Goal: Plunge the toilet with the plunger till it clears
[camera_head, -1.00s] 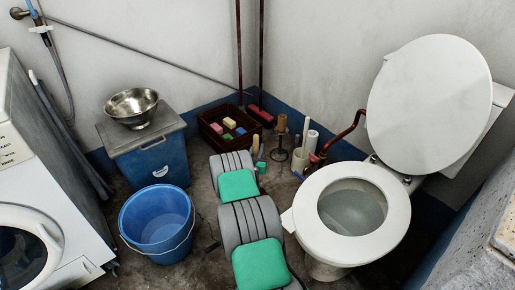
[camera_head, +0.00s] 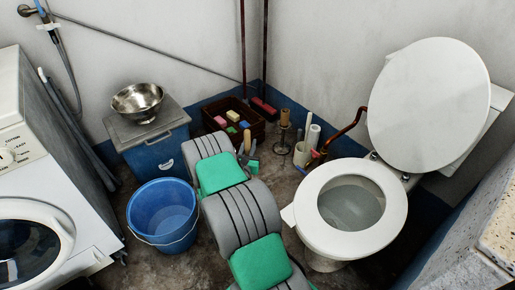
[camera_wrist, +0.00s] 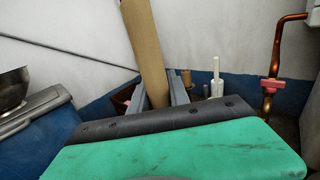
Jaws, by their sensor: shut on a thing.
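My gripper (camera_head: 249,161) is shut on a wooden handle (camera_head: 247,141), which stands nearly upright at the end of my arm. In the wrist view the handle (camera_wrist: 144,45) rises tilted between the grey fingers (camera_wrist: 158,93). The handle looks like the plunger's; its lower end and any rubber cup are hidden. The white toilet (camera_head: 310,218) stands at the right, lid raised and seat down, with greyish water (camera_head: 351,205) in the bowl. My gripper is left of and behind the bowl, apart from it.
A blue bucket (camera_head: 163,236) stands left of my arm, with a blue box (camera_head: 160,156) and steel bowl (camera_head: 138,101) behind it. A crate (camera_head: 209,122), a brown-topped item (camera_head: 285,117) and white tubes (camera_head: 311,137) stand at the back. A washing machine (camera_head: 55,185) fills the left.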

